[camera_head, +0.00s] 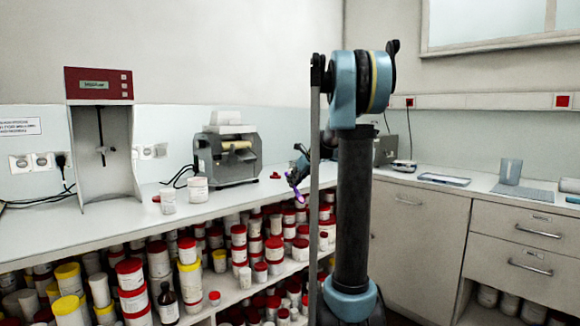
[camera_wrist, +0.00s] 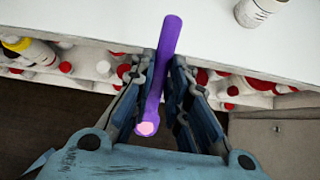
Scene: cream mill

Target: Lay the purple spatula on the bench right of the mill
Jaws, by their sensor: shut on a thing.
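The purple spatula (camera_wrist: 168,45) is in my gripper (camera_wrist: 166,75) in the wrist view. It is clamped between the two fingers, its far part reaching over the white bench edge and its near end, with a pinkish tip, towards the palm. In the head view the spatula (camera_head: 292,183) is a small purple streak at my gripper (camera_head: 299,170), left of my arm column and right of the mill. The mill (camera_head: 227,152) is a grey machine on the white bench (camera_head: 130,215), with a white hopper on top. Part of my gripper is hidden behind my arm.
A red-topped dispenser (camera_head: 100,85) stands further left. Shelves under the bench hold many red-lidded jars (camera_head: 132,275). A side counter (camera_head: 440,180) carries a beaker and trays.

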